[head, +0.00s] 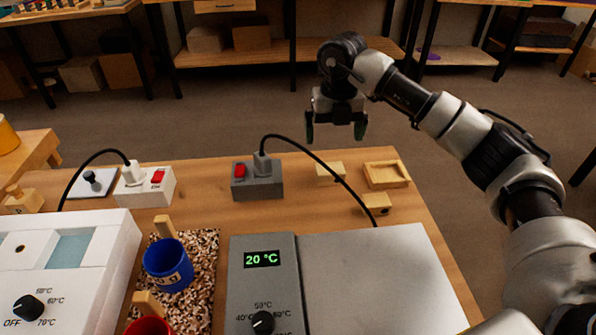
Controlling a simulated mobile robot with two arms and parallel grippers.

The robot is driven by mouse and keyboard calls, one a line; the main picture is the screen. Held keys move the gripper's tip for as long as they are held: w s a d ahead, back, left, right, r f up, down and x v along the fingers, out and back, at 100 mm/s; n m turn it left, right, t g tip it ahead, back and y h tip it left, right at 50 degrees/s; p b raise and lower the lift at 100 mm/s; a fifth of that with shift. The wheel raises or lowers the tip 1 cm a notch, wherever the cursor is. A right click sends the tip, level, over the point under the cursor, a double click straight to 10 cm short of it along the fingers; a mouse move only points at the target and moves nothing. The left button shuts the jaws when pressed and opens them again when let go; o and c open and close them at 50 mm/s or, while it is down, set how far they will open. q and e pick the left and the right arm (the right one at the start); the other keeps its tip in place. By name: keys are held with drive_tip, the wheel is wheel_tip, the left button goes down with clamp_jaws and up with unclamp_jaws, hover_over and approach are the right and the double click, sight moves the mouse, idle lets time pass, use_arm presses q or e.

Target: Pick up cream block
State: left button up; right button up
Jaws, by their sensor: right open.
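Two small pale wooden blocks lie near the bench's far right corner. One cream-coloured block (327,174) lies right of the grey switch box, with a black cable passing by its right side. The other block (377,204) is nearer me and has a dark spot on its face. I cannot tell for sure which one is the cream block. My right gripper (336,133) is open and empty, pointing down beyond the bench's far edge, above and apart from both blocks. My left gripper is not in view.
A shallow wooden tray (387,175) sits right of the blocks. A grey switch box (257,188) feeds a cable arching over to the hotplate (375,270). A blue cup (168,266) and a white heater unit (75,255) stand left.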

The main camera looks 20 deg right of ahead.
sight(330, 168)
drive_tip(key=shift+s+d+f, duration=0.1)
drive_tip(key=shift+d+f, duration=0.15)
drive_tip(key=shift+f, duration=0.1)
drive_tip(key=f, duration=0.4)
drive_tip(key=shift+s+a+f, duration=0.1)
drive_tip(key=shift+s+f, duration=0.15)
drive_tip(key=f, duration=0.5)
drive_tip(key=shift+w+a+f, duration=0.15)
drive_tip(key=shift+a+f, duration=0.15)
drive_tip(key=c, duration=1)
drive_tip(key=shift+r, duration=0.15)
